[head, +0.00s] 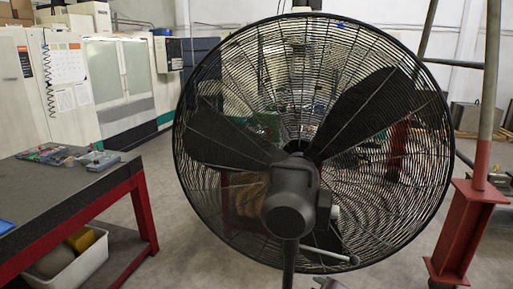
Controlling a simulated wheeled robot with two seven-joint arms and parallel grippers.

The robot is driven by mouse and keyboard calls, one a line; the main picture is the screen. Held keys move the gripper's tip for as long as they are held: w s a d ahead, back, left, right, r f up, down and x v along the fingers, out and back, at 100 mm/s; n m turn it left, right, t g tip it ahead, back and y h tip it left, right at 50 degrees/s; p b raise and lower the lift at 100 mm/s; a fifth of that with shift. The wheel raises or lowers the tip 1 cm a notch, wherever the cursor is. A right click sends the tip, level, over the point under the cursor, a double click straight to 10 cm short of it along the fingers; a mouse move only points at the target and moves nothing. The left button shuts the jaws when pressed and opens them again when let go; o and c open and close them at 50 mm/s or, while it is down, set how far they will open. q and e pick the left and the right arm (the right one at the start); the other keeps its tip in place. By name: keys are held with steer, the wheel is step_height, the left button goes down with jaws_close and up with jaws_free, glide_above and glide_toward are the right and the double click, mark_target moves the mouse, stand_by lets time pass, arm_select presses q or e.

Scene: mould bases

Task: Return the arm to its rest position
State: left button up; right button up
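Neither of my arms nor either gripper can be made out in the head view. A small grey piece shows at the bottom edge below the fan, and I cannot tell what it is. A large black pedestal fan (290,198) fills the middle of the view and hides much of what stands behind its wire cage. No mould base can be clearly made out.
A dark workbench (60,190) with red legs stands at the left, with small coloured parts (70,156) on top and a white bin (75,262) beneath. A red steel post base (465,232) stands at the right. White machines (130,80) line the back left.

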steer(key=s+d+f+m+g+h, duration=0.1)
steer(key=s+d+m+g, duration=0.15)
steer(key=s, duration=0.55)
steer(key=s+d+f+m+g+h, duration=0.15)
steer(key=s+m, duration=0.25)
steer(key=s, duration=0.5)
steer(key=s+d+f+m+g+h, duration=0.1)
steer(key=s+d+m+g, duration=0.2)
steer(key=s, duration=0.5)
step_height(320, 180, down, 38)
steer(key=s+a+g+b, duration=0.1)
steer(key=s+b, duration=0.1)
steer(key=b, duration=0.6)
steer(key=s+d+f+b, duration=0.1)
steer(key=s+f+b, duration=0.2)
steer(key=s+f, duration=0.6)
steer(key=s+d+f+g+b, duration=0.1)
steer(key=s+d+f+b, duration=0.1)
steer(key=s+f, duration=0.8)
step_height(320, 180, down, 6)
steer(key=shift+s+r+b, duration=0.2)
steer(key=shift+b, duration=0.35)
steer(key=shift+c, duration=0.5)
